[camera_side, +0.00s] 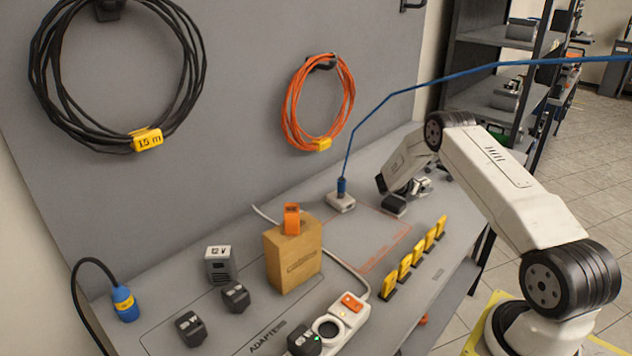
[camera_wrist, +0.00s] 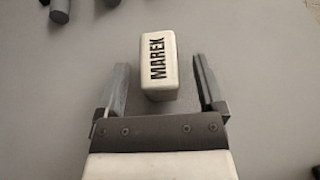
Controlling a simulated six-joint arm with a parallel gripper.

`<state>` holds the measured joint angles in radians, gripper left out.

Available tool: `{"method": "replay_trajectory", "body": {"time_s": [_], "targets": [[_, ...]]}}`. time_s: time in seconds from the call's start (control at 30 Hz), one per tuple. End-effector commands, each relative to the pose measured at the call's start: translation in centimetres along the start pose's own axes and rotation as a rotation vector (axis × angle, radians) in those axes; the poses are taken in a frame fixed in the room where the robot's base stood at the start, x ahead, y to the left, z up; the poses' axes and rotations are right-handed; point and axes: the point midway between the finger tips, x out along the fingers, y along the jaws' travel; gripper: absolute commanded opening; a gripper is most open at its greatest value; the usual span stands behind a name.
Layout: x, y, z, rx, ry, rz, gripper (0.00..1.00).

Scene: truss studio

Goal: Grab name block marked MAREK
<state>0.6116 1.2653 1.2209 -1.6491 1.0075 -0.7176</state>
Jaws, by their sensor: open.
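The white name block marked MAREK in black letters (camera_wrist: 157,62) stands on the grey surface in the wrist view. My gripper (camera_wrist: 160,66) is open, with one dark finger on the left of the block and one on the right. Gaps show between each finger and the block, and the front part of the block lies between the fingertips. In the side view my gripper (camera_side: 410,193) is low over the far right of the bench; the block is too small and partly covered there to read.
A white box with a blue cable (camera_side: 341,203) stands left of my gripper. Several yellow tags (camera_side: 412,260) stand in a row nearer the camera. A cardboard box (camera_side: 292,258) and a power strip (camera_side: 345,318) are farther left. Dark round objects (camera_wrist: 60,18) lie beyond the block.

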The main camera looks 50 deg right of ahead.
Motion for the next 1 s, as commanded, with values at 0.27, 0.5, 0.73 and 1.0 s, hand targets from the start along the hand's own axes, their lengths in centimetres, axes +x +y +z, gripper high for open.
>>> {"method": "replay_trajectory", "body": {"time_s": [0.27, 0.5, 0.73, 1.0], "targets": [[0.0, 0.0, 0.0, 0.000, 0.000, 0.000, 0.53], [0.0, 0.0, 0.0, 0.000, -0.001, 0.000, 0.00], [0.0, 0.0, 0.1, 0.000, -0.001, 0.000, 0.00], [-0.4, 0.1, 1.0, 0.001, -0.001, 0.001, 0.00]]}}
